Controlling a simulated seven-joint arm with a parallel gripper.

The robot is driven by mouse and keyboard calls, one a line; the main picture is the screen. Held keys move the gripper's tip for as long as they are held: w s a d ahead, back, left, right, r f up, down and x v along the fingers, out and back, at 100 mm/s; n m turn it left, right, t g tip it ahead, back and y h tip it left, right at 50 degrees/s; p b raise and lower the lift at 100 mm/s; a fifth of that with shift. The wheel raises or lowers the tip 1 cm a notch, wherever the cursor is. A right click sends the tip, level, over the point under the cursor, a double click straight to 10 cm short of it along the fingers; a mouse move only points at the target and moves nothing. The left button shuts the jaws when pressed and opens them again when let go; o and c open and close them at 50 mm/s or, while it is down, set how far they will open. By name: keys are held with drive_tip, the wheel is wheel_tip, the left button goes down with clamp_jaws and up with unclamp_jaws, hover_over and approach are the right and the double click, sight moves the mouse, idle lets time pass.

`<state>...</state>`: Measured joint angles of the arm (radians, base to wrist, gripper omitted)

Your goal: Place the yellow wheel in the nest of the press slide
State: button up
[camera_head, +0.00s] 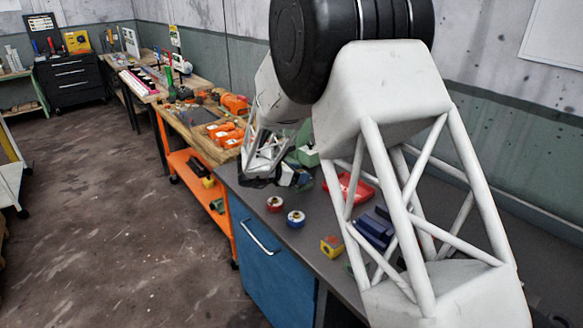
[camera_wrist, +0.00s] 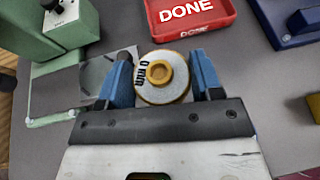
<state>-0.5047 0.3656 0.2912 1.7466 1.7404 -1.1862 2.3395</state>
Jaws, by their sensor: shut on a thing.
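The yellow wheel (camera_wrist: 160,76), with a pale rim and black lettering, sits between the blue fingers of my gripper (camera_wrist: 161,64) in the wrist view. My gripper is shut on it, one finger at each side. The green press (camera_wrist: 70,25) with a white dial stands at the upper left. A grey metal plate (camera_wrist: 95,74), apparently the press slide, lies just left of the left finger and is partly hidden by it. I cannot make out the nest. In the head view my arm hides the wheel and much of the green press (camera_head: 306,156).
A red DONE tray (camera_wrist: 190,27) lies beyond the wheel, with a dark blue fixture (camera_wrist: 290,22) right of it. In the head view, a red wheel (camera_head: 275,204), a blue wheel (camera_head: 296,218) and a yellow block (camera_head: 331,247) stand near the bench's front edge.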

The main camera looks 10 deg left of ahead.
drive_tip(key=w+a, duration=0.1)
drive_tip(key=w, duration=0.3)
drive_tip(key=w+a, duration=0.1)
drive_tip(key=w, duration=0.3)
drive_tip(key=w+a+f, duration=0.1)
drive_tip(key=w+a, duration=0.1)
drive_tip(key=w, duration=0.2)
drive_tip(key=shift+w+f, duration=0.1)
drive_tip(key=shift+w, duration=0.05)
drive_tip(key=shift+f, duration=1.75)
drive_tip(key=o, duration=1.2)
drive_tip(key=shift+f, duration=0.15)
drive_tip(key=shift+c, duration=0.2)
drive_tip(key=v, duration=1.2)
